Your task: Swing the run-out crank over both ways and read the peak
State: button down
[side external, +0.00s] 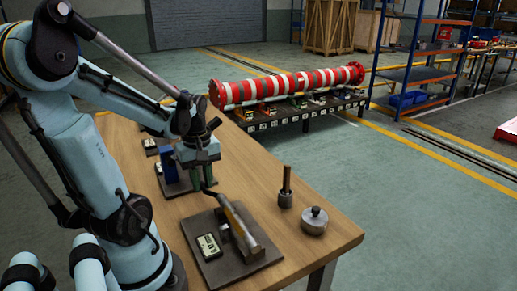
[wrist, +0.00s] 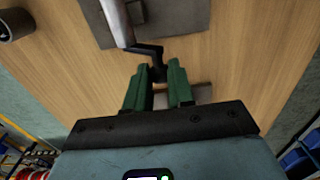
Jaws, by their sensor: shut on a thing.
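The run-out fixture (side external: 262,262) is a dark plate on the wooden bench, carrying a tilted-looking silver shaft (side external: 238,224) and a small readout box (side external: 208,245) whose digits are too small to read. A black crank (side external: 212,194) sticks out of the shaft's far end. My gripper (side external: 208,184) is at this crank, its green fingers pointing down. In the wrist view the fingers (wrist: 159,70) are closed around the end of the black crank (wrist: 148,50), with the silver shaft (wrist: 117,22) above left. The fingers partly hide the crank's grip.
A steel cylinder with an upright rod (side external: 286,190) and a round knobbed weight (side external: 314,220) stand right of the fixture. The bench's (side external: 343,237) right front corner is clear.

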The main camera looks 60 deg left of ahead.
jog(key=shift+s+f+t, duration=0.4)
jog(key=shift+s+t, duration=0.15)
jog(key=shift+t, duration=0.45)
jog(key=shift+s+f+t, duration=0.15)
jog(key=shift+f+t, duration=0.1)
jog(key=shift+t, duration=0.4)
jog(key=shift+s+f+t, duration=0.15)
jog(key=shift+f+t, duration=0.1)
jog(key=shift+t, duration=0.4)
jog(key=c, duration=1)
grip_release()
jog(key=shift+w+r, duration=0.1)
